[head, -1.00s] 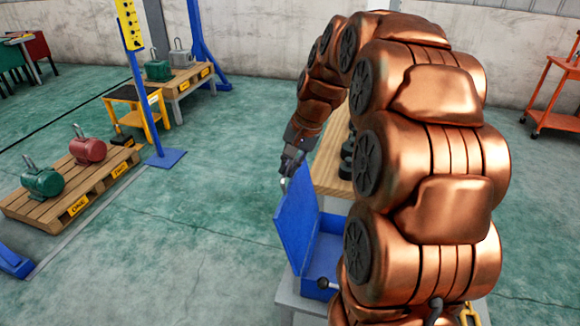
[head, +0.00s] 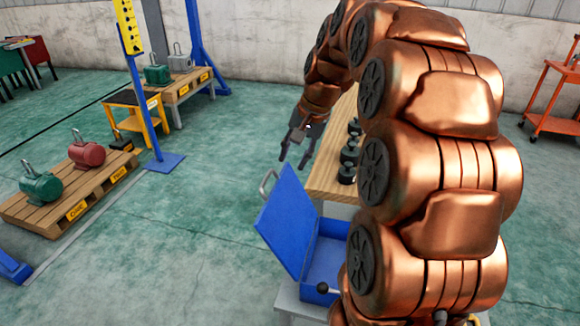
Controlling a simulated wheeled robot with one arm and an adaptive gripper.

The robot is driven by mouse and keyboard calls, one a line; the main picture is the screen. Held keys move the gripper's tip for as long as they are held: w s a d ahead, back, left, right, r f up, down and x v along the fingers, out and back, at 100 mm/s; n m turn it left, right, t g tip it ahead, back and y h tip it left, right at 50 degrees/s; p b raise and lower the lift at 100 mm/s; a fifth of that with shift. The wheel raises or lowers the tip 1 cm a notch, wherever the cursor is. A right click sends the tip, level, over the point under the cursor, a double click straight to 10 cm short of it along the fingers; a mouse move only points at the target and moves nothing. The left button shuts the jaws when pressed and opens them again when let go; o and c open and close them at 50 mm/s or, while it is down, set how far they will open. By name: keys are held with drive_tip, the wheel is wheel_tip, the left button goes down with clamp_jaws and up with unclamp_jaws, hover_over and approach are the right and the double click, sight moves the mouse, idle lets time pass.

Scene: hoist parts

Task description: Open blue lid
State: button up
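The blue lid (head: 287,218) stands tilted up and leans back to the left on the blue box (head: 326,262). A grey handle (head: 267,182) shows at the lid's upper left edge. The box's inside is in view, and its right part is hidden behind my arm. My gripper (head: 293,162) is above the lid, to the upper right of the handle. Its two fingers are spread apart with nothing between them, and it appears clear of the lid.
The box stands on a grey stand (head: 290,300). A wooden table (head: 328,172) with dark weights (head: 349,158) is behind it, partly hidden by my arm. A pallet (head: 70,190) with a green and a red motor lies at left. Open green floor separates them.

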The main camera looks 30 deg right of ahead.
drive_tip(key=v, duration=0.7)
idle(0.5)
